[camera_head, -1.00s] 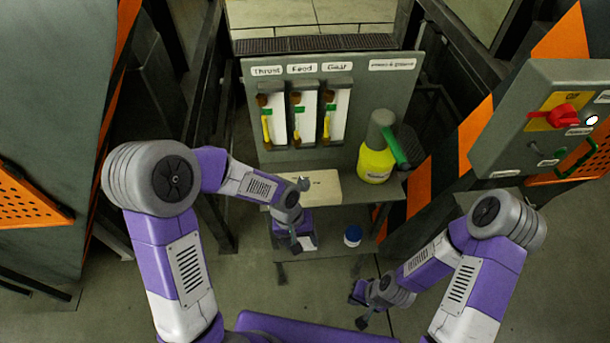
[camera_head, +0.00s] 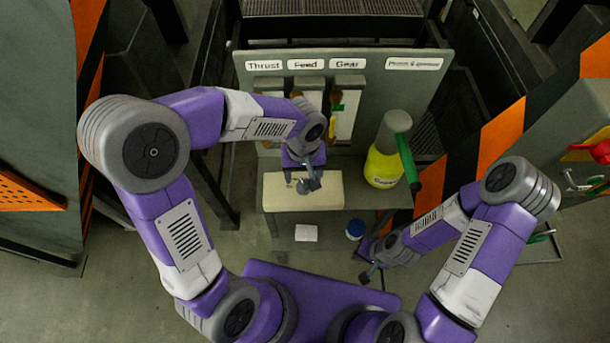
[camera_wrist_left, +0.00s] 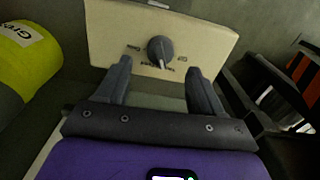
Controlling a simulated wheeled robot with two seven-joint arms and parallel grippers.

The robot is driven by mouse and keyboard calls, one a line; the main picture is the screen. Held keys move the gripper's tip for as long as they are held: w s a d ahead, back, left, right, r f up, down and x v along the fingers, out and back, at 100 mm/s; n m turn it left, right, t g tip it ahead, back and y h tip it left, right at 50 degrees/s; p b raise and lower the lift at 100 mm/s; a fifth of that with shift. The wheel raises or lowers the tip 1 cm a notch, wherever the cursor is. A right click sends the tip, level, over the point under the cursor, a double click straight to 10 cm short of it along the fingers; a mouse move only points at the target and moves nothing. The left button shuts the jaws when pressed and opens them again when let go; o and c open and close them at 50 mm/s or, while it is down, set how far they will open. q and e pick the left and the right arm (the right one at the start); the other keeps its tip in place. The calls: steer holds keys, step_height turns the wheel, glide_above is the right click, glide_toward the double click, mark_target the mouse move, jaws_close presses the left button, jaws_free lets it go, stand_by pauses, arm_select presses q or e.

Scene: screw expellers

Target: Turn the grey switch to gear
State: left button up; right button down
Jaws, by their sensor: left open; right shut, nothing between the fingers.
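The grey switch is a round knob (camera_wrist_left: 160,50) on the face of a beige box (camera_wrist_left: 105,38) in the left wrist view. Small labels sit around it; they appear upside down and only "Gear" at the left is partly legible. In the head view the beige box (camera_head: 330,195) lies on the shelf below the panel, partly covered by my left arm. My left gripper (camera_head: 305,180) is over the box, open. In the wrist view its fingers (camera_wrist_left: 160,67) point at the knob, which appears between and just beyond the tips; contact is not visible. My right gripper (camera_head: 368,262) is shut and empty at lower right.
A grey panel (camera_head: 400,90) labelled Thrust, Feed and Gear stands behind the box. A yellow grease container (camera_head: 383,168) with a green handle stands right of it. A blue-and-white jar (camera_head: 355,229) sits lower. A control box with a red switch (camera_head: 600,150) is at far right.

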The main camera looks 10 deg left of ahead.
mark_target(303, 184)
arm_select(q)
step_height(303, 184, down, 5)
steer(key=shift+s+b, duration=0.15)
steer(key=shift+b, duration=0.15)
steer(key=c, duration=1.1)
steer(key=shift+o, duration=0.2)
